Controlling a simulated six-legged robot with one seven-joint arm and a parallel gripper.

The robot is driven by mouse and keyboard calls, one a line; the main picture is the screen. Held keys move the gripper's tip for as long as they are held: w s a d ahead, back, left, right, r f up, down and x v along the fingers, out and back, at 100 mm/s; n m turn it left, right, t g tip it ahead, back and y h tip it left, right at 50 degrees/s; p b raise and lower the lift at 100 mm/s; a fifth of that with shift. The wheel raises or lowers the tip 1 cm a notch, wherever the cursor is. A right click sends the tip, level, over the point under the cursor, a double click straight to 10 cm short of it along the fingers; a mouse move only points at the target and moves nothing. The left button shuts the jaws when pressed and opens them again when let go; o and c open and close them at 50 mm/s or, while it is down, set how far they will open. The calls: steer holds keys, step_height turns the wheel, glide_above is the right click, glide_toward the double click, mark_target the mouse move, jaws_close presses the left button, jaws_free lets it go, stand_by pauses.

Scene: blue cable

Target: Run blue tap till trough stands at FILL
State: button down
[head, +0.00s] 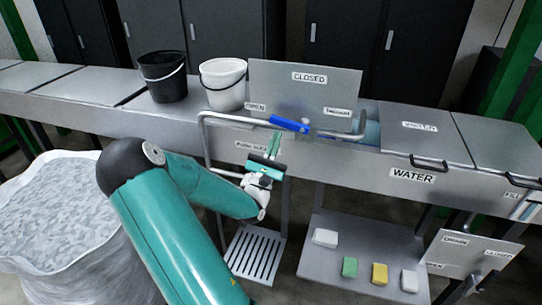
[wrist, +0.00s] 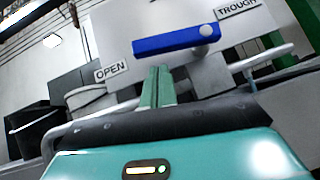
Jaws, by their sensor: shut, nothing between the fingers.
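The blue tap handle (head: 290,124) is on the front of a grey label plate (head: 285,88). It points left from its pivot, towards the OPEN label; CLOSED is at the top and TROUGH at the right. In the wrist view the blue handle (wrist: 168,41) lies above my fingertips. My gripper (head: 273,145) is shut and empty just below the handle; I cannot tell whether it touches. The steel trough (head: 350,158) bears a WATER label. Bluish water shows in its gap behind the plate. A FILL label (head: 512,196) is at the right edge, beside a partly cropped gauge.
A bent grey pipe (head: 207,140) runs around the plate's front. A black bucket (head: 163,78) and a white bucket (head: 222,85) stand on the left covers. A lower plate (head: 470,255) carries DRAIN. A shelf (head: 345,265) holds several blocks. A white sack (head: 55,220) stands left.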

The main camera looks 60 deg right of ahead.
steer(key=shift+s+d+r, duration=0.1)
steer(key=shift+r, duration=0.65)
steer(key=shift+r+m+g, duration=0.1)
steer(key=shift+m+g, duration=0.2)
